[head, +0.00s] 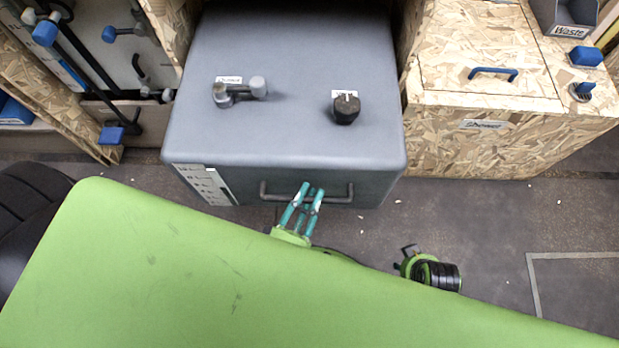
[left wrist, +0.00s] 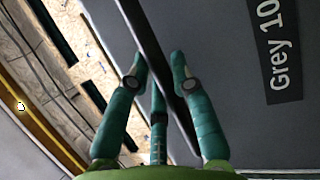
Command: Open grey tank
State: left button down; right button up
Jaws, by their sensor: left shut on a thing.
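The grey tank (head: 295,55) is a large box with a smooth lid, and the lid looks closed. On top are a grey lever valve (head: 238,92) and a black knob (head: 346,110). A dark bar handle (head: 339,198) runs along its front face. My left gripper (head: 311,190) is shut on this handle near its middle. In the left wrist view the handle (left wrist: 146,45) passes between the teal fingers (left wrist: 158,75), beside the tank's dark face (left wrist: 220,60) with a "Grey 10…" label.
A chipboard shower box (head: 500,140) with a blue handle stands right of the tank, with a waste bin (head: 568,15) behind it. Pipes with blue valves (head: 45,32) are at the left. The grey floor (head: 480,220) is open in front of the boxes.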

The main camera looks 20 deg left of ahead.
dwell(0.3)
pick_arm(q)
jog(key=c, duration=1.3)
grip_release()
jog(key=shift+s, duration=0.1)
jog(key=v, duration=1.2)
jog(key=shift+f, duration=0.1)
